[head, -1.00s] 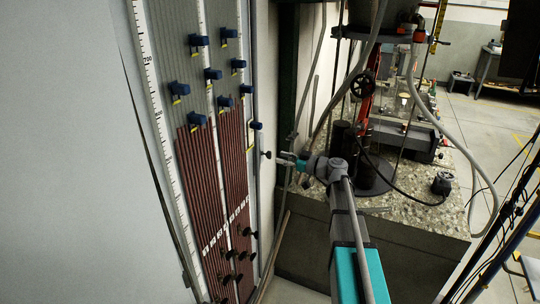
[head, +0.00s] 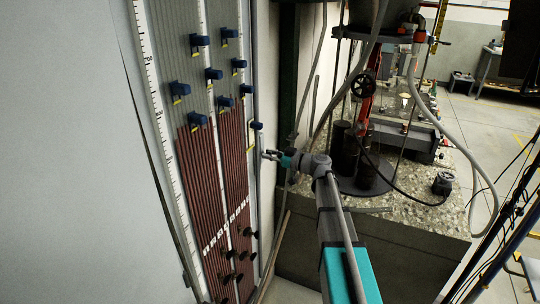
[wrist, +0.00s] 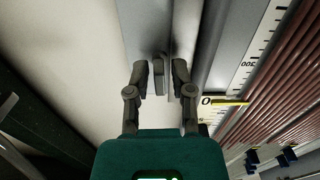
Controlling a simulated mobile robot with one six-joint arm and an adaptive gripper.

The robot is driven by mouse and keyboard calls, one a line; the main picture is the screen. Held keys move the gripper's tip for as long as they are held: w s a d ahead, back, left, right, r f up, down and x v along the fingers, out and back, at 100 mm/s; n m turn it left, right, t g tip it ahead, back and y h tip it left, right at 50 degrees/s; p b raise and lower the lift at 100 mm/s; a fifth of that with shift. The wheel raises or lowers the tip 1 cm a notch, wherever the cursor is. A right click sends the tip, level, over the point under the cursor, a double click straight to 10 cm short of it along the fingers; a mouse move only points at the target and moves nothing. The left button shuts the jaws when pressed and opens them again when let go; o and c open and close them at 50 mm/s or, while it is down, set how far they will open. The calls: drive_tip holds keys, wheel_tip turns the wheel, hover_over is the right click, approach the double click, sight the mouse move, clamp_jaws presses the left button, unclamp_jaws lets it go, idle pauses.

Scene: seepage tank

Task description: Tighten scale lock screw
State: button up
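The scale lock screw, a small dark grey knob (wrist: 159,75), shows in the wrist view on a pale metal strip between my fingertips. My gripper (wrist: 160,76) is open around it, with a narrow gap seen on each side. In the head view my gripper (head: 268,155) is at the right edge of the manometer board, and its fingertips hide the knob there. A printed scale (wrist: 252,65) runs up to the right of the knob in the wrist view. A yellow pointer (wrist: 230,103) lies beside it.
The board (head: 208,130) carries several blue sliders (head: 213,74) and red-brown tubes. Several black knobs (head: 231,278) stick out at its bottom. A stone-topped bench (head: 400,210) with a tank stand is at right. Grey hoses hang near my arm.

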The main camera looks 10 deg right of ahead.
clamp_jaws()
drive_tip(key=shift+m, duration=0.5)
drive_tip(key=m, duration=0.8)
drive_tip(key=shift+w+m, duration=0.1)
drive_tip(key=shift+m, duration=0.3)
drive_tip(key=m, duration=0.5)
drive_tip(key=shift+d+f, duration=0.1)
drive_tip(key=m, duration=0.5)
drive_tip(key=shift+f, duration=0.1)
idle(1.1)
